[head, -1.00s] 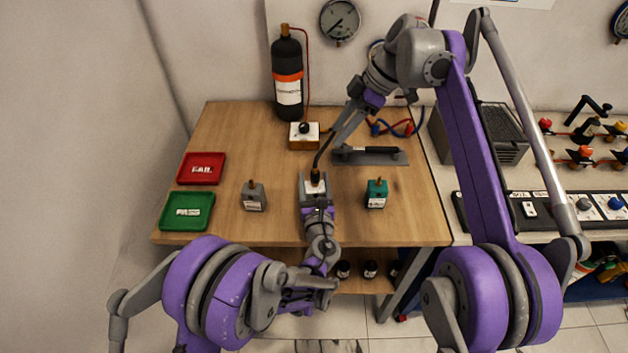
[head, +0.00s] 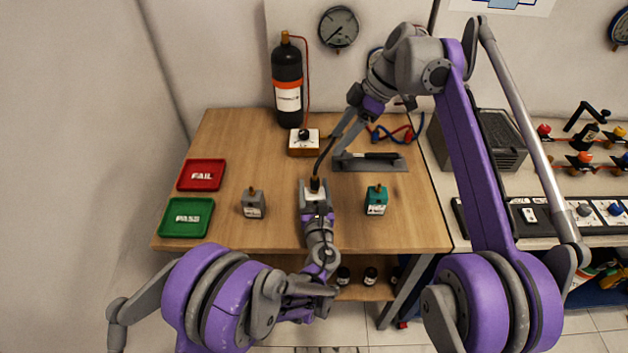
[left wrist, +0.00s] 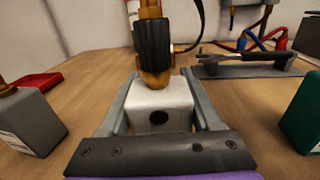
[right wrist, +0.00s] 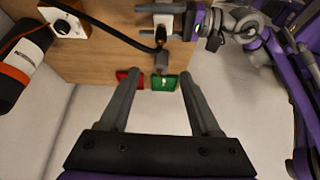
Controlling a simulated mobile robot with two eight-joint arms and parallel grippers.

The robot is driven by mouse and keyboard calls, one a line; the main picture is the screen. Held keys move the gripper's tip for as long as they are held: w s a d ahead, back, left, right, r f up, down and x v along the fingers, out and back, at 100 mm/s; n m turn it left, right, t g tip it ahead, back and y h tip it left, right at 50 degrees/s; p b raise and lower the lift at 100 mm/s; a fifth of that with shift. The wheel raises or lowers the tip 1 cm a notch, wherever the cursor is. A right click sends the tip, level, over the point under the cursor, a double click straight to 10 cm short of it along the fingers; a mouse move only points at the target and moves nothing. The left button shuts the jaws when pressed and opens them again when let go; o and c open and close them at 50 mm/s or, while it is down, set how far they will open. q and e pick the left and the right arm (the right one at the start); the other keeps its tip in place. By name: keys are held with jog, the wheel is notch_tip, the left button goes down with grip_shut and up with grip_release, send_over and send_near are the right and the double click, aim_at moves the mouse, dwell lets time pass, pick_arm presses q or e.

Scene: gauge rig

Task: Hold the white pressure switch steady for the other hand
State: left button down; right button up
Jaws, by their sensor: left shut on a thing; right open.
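The white pressure switch (head: 316,196) is upright between the fingers of my left gripper (head: 315,190), near the middle of the table. The left wrist view shows the white block (left wrist: 160,100) clasped on both sides, with a dark port in its near face. A black knurled connector with brass parts (left wrist: 153,45) stands on its top, with the black hose running off from it. My right gripper (head: 342,136) is up and behind the switch on the right. In the right wrist view its fingers (right wrist: 156,82) are apart with nothing gripped.
A grey switch (head: 253,204) stands left and a teal switch (head: 376,201) right of the left gripper. Red FAIL (head: 201,175) and green PASS (head: 187,218) trays lie at the left. A black cylinder (head: 287,85), white-topped box (head: 304,143) and grey stand (head: 370,163) are behind.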

jog(key=a+m+h, duration=0.1)
jog(key=a+m, duration=0.1)
jog(key=m, duration=0.3)
jog(key=m+h, duration=0.5)
jog(key=m, duration=1)
send_near(315, 174)
notch_tip(315, 174, down, 12)
jog(key=shift+s+d+r, duration=0.1)
jog(key=shift+d, duration=0.05)
grip_shut()
